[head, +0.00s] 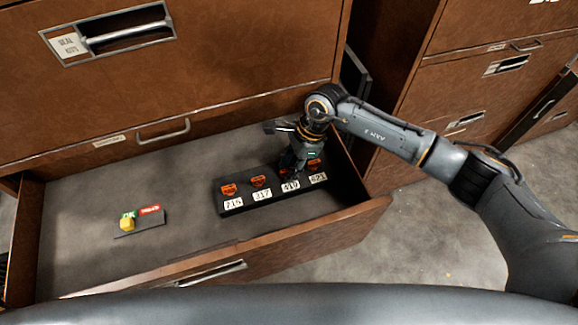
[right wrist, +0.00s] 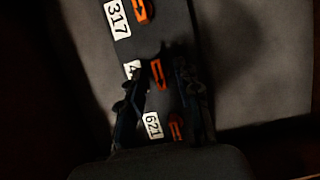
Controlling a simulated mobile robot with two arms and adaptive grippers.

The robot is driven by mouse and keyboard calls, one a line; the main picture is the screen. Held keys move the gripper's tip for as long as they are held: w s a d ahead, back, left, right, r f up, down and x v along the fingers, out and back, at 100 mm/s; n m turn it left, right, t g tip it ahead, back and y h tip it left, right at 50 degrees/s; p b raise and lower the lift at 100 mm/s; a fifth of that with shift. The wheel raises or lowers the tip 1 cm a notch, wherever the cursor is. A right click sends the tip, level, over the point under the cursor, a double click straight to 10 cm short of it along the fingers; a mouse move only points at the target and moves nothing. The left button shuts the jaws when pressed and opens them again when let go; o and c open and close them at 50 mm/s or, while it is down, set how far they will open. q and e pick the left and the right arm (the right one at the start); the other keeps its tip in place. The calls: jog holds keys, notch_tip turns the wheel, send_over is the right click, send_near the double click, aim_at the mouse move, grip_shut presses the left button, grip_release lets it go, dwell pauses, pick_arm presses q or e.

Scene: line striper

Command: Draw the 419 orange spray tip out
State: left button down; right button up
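The 419 orange spray tip (right wrist: 158,75) sits in a dark rack (head: 236,209) inside the open drawer. In the right wrist view it lies between the two dark fingers of my right gripper (right wrist: 158,82), with a gap showing on each side. The fingers are open and reach down around it. The white 419 label (head: 290,186) shows in the head view, where my right gripper (head: 292,170) hides the tip itself. In the right wrist view a finger covers most of that label. My left gripper is not in view.
Orange tips at labels 715 (head: 233,203), 317 (head: 262,195) and 621 (head: 318,178) share the rack. A small block with green and red tags and a yellow piece (head: 128,224) stands at the drawer's left. The drawer's front wall (head: 300,246) and cabinet face (head: 230,60) bound the space.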

grip_shut()
jog(key=shift+r, duration=0.65)
jog(key=shift+r, duration=0.1)
jog(key=shift+r+p, duration=1.15)
jog(key=shift+r, duration=1.25)
